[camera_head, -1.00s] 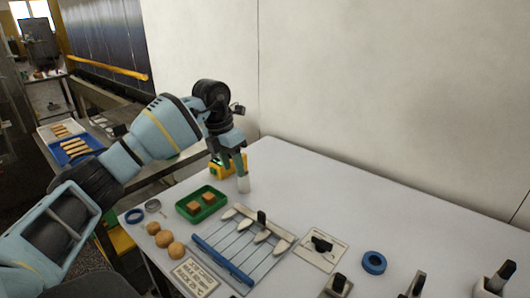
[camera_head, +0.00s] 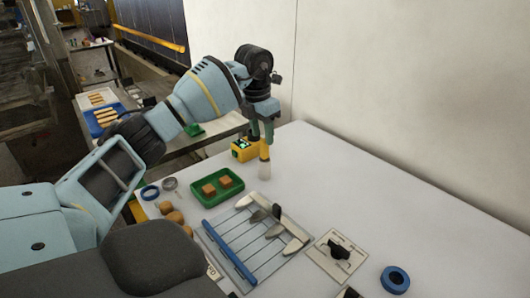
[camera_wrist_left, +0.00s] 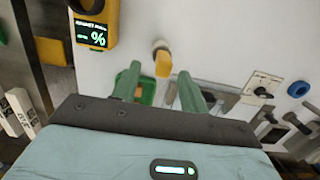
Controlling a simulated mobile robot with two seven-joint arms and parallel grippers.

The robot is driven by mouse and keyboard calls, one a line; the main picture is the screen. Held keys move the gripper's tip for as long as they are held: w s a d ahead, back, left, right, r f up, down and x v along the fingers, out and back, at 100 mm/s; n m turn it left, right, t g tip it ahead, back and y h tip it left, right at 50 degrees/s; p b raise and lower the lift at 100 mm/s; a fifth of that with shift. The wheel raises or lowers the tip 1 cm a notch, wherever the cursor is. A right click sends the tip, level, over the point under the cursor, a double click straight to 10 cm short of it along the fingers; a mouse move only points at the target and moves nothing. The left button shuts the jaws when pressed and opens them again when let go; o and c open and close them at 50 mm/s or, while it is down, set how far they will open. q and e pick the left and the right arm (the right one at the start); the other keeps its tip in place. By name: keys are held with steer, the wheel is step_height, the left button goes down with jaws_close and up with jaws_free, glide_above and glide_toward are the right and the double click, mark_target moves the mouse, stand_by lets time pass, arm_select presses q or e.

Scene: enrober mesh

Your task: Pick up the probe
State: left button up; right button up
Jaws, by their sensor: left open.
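The probe (camera_head: 264,162) stands upright on the white table, with a yellow upper part and a pale lower end. My left gripper (camera_head: 263,138) is open just above it, fingers pointing down. In the left wrist view the yellow part of the probe (camera_wrist_left: 164,64) shows in the gap between the two green fingertips (camera_wrist_left: 160,84). I cannot tell whether either finger touches it. A yellow meter (camera_head: 241,151) with a lit display stands just left of the probe; the wrist view shows its "%" screen (camera_wrist_left: 97,36). My right gripper is not in view.
A green tray (camera_head: 216,201) with two brown pieces lies in front of the probe. A switch plate (camera_head: 338,254) and blue ring (camera_head: 395,280) lie right. Table right of the probe is clear.

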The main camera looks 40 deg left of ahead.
mark_target(264, 139)
arm_select(q)
steer(key=shift+w+d+f, duration=0.15)
steer(key=shift+w+f, duration=0.05)
steer(key=shift+f, duration=1.05)
steer(key=shift+w+d+f, duration=0.1)
steer(key=shift+w+f, duration=0.05)
steer(key=shift+f, duration=1.1)
steer(key=shift+c, duration=0.3)
jaws_close()
